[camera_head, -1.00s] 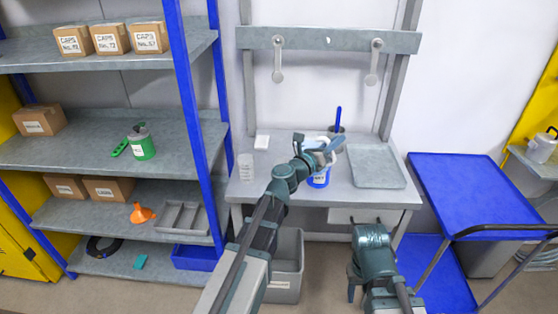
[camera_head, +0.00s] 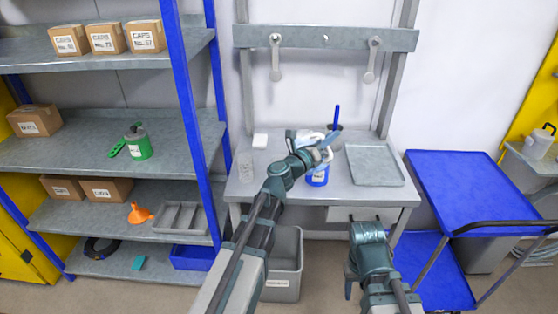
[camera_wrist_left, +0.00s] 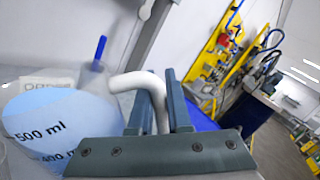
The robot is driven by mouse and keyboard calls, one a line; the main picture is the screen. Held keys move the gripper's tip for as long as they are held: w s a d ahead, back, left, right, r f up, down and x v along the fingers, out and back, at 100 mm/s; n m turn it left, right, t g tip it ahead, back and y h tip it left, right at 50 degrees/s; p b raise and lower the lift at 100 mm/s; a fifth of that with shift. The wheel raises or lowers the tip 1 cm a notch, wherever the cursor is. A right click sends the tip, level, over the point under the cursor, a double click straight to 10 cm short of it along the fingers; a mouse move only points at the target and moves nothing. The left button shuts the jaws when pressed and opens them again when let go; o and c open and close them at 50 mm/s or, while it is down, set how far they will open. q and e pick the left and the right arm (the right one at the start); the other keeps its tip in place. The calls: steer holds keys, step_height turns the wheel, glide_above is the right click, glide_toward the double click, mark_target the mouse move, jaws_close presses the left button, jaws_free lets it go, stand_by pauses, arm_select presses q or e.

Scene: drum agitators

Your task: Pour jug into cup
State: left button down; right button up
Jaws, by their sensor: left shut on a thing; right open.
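My left gripper (camera_head: 322,143) is shut on the white handle (camera_wrist_left: 140,82) of the jug, above the back of the grey table. In the left wrist view the jug (camera_wrist_left: 62,128) is pale blue with black volume marks and lies left of the fingers. In the head view the gripper hides much of it; a pale part (camera_head: 305,134) shows. A blue container (camera_head: 317,180) with a white label stands below this gripper. A clear cup-like vessel (camera_head: 245,166) stands at the table's left. I cannot tell which is the cup. My right gripper (camera_head: 350,288) is open and low before the table.
A grey tray (camera_head: 374,165) lies on the table's right. A blue cart (camera_head: 465,185) is at the right, shelving (camera_head: 60,150) at the left. A grey bin (camera_head: 285,260) is under the table.

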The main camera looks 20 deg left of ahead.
arm_select(q)
steer(key=shift+w+a, duration=0.1)
steer(key=shift+a+r+n, duration=0.1)
steer(key=shift+a+n, duration=0.05)
steer(key=shift+n, duration=0.15)
steer(key=shift+a+n, duration=0.3)
steer(key=shift+w, duration=0.1)
arm_select(e)
steer(key=shift+a+f, duration=0.2)
steer(key=shift+a, duration=0.1)
arm_select(q)
steer(key=shift+d, duration=0.1)
steer(key=shift+f+b, duration=0.2)
steer(key=shift+b, duration=0.15)
arm_select(e)
steer(key=shift+f, duration=0.1)
arm_select(q)
steer(key=shift+a, duration=0.2)
steer(key=shift+f+n, duration=0.1)
steer(key=shift+n, duration=0.2)
arm_select(e)
steer(key=shift+a+f, duration=0.1)
steer(key=shift+f, duration=0.05)
arm_select(q)
steer(key=shift+w+a+f+n+t+b, duration=0.1)
steer(key=shift+a+f+n+t+b, duration=0.2)
steer(key=shift+n+t+b, duration=0.15)
arm_select(e)
steer(key=shift+a+f, duration=0.2)
steer(key=shift+f, duration=0.15)
